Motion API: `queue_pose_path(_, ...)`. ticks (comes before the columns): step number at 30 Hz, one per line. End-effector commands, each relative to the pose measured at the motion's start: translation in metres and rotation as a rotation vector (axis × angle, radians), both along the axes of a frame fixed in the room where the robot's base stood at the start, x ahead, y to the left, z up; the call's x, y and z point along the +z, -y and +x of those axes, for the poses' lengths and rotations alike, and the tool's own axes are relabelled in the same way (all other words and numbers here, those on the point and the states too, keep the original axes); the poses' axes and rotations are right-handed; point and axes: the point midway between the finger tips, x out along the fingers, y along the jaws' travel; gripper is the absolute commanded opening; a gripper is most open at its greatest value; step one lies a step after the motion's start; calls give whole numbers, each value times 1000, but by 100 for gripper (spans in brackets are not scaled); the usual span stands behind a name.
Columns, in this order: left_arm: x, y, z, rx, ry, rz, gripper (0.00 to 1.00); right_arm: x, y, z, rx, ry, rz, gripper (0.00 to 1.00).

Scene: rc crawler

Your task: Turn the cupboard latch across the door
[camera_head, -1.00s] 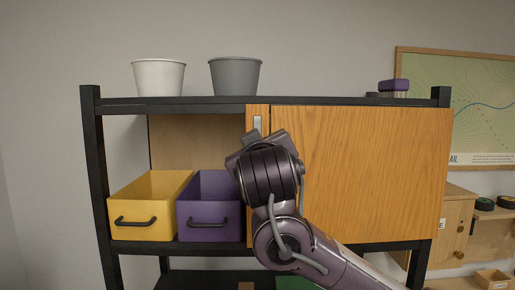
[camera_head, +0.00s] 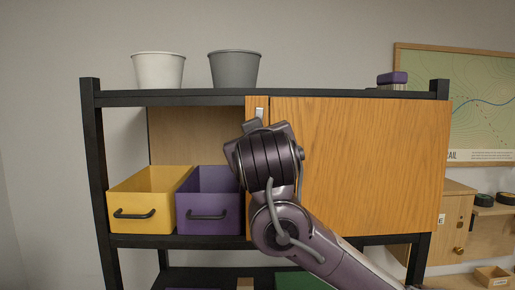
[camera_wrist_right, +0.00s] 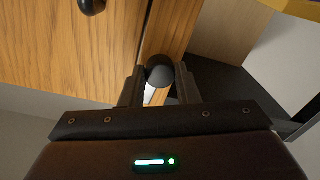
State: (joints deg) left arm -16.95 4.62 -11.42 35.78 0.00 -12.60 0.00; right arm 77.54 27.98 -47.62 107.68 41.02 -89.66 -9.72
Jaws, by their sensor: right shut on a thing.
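The cupboard door (camera_head: 365,165) is a wide wooden panel on the shelf unit and is closed. The latch shows as a pale metal plate (camera_head: 259,112) on the narrow wooden post (camera_head: 251,104) left of the door; its visible end looks upright. In the right wrist view, my right gripper (camera_wrist_right: 160,82) is shut on the latch's round black knob (camera_wrist_right: 160,69), with one finger on each side. The pale plate (camera_wrist_right: 150,95) shows below the knob. In the head view, my right wrist hides the fingers and most of the latch. My left gripper is not in view.
A dark knob (camera_wrist_right: 92,4) sits on the door. A yellow bin (camera_head: 140,215) and a purple bin (camera_head: 208,205) stand in the open bay to the left. A white bucket (camera_head: 158,70), a grey bucket (camera_head: 234,70) and a purple brush (camera_head: 392,78) are on top.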

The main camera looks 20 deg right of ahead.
Motion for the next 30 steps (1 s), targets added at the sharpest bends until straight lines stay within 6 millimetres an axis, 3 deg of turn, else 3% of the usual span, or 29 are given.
queue_pose_path(1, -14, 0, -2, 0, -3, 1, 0, -6, 0, 0, 1, 13, 33, 6)
queue_pose_path(12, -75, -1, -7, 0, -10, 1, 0, -7, 0, -1, 1, 104, 351, 6)
queue_pose_path(30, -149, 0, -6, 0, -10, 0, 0, -5, 0, -1, 1, 262, 898, 6)
